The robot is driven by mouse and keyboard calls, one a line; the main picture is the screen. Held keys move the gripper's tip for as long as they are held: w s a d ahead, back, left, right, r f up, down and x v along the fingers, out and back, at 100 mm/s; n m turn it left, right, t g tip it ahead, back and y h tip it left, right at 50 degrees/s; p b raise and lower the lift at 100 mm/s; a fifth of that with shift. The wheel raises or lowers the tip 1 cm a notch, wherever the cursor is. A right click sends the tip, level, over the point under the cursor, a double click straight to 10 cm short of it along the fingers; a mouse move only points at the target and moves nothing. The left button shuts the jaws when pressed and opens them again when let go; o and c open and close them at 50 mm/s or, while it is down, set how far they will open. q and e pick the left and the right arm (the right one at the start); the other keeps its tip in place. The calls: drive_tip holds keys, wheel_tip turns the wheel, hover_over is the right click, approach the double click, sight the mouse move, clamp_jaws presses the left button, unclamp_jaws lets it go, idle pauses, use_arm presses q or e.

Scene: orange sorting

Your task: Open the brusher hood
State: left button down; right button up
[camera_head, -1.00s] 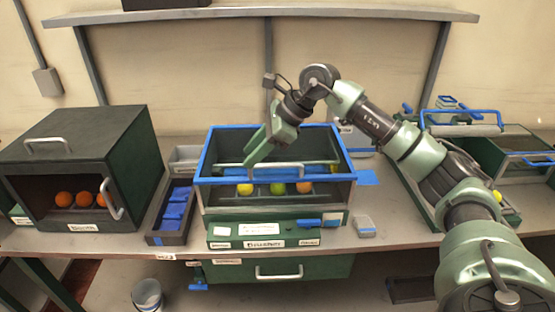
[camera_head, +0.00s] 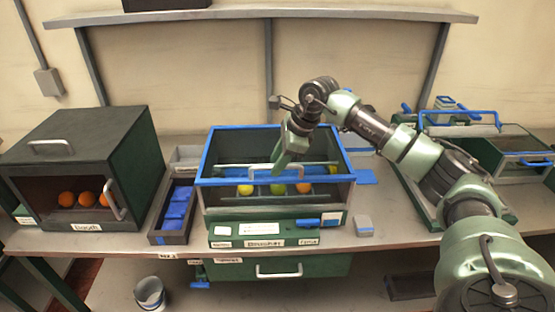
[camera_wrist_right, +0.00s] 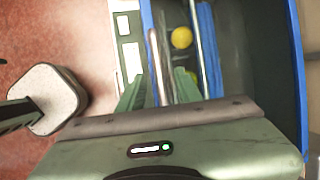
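The brusher is taken to be the blue-framed, clear-fronted box (camera_head: 203,172) in the middle of the bench. Its blue top rim and silver front handle (camera_head: 250,172) show in the head view, with yellow, green and orange balls inside. My right gripper (camera_head: 276,168) points down at the handle. In the right wrist view, the gripper (camera_wrist_right: 160,88) has its two fingers apart, with the handle bar (camera_wrist_right: 154,50) running into the gap between them. Whether the fingers touch it cannot be told. My left gripper is out of view.
A dark green box (camera_head: 125,135) holding oranges stands at the left. A tray with blue blocks (camera_head: 158,228) is beside the brusher. Another blue-handled unit (camera_head: 525,150) stands at the right. A wall shelf (camera_head: 230,14) is above. A bucket (camera_head: 149,293) is below the bench.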

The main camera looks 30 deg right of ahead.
drive_tip(key=shift+c, duration=0.2)
clamp_jaws()
drive_tip(key=shift+r, duration=0.1)
idle(1.1)
